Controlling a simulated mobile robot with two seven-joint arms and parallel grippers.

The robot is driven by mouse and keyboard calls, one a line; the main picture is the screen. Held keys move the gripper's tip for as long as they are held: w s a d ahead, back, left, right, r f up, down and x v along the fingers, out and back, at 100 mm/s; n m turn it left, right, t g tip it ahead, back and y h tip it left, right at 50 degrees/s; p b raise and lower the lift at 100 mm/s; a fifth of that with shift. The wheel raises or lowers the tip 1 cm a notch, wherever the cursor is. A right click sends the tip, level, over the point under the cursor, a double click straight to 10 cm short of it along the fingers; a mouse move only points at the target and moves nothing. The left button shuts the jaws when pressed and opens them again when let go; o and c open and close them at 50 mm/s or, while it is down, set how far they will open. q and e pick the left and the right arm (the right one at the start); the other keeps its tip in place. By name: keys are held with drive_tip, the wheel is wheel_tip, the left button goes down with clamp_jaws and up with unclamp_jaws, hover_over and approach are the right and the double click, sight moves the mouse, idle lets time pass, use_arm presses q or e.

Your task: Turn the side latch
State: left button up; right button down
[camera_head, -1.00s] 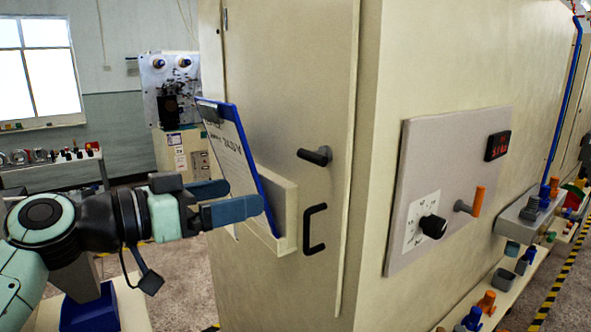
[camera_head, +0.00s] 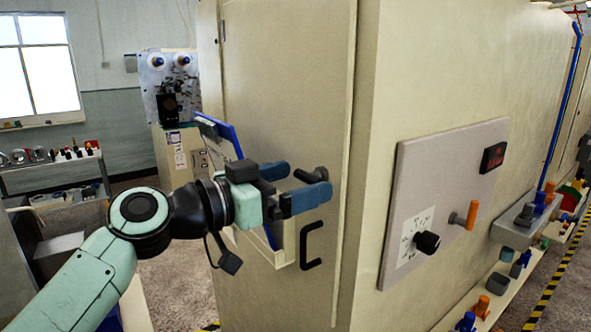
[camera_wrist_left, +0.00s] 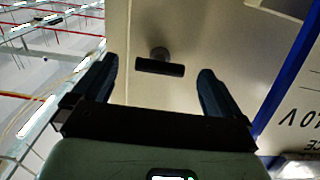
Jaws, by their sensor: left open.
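A dark latch handle (camera_head: 312,174) sits on the beige cabinet door (camera_head: 290,80), above a black pull handle (camera_head: 310,245). My left gripper (camera_head: 304,182) is open, its blue fingers in front of the latch and partly covering it in the head view. In the left wrist view the latch (camera_wrist_left: 160,67) appears as a short dark bar on a round stem, lying crosswise between the two fingertips. The fingers do not appear closed on it. My right gripper is in neither view.
A clipboard (camera_head: 225,138) stands in a beige holder (camera_head: 280,275) on the door, partly behind my left arm.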

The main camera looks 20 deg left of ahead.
use_arm(q)
drive_tip(key=shift+w+d, duration=0.2)
drive_tip(key=shift+w, duration=0.1)
drive_tip(key=shift+s, duration=0.1)
drive_tip(key=c, duration=1)
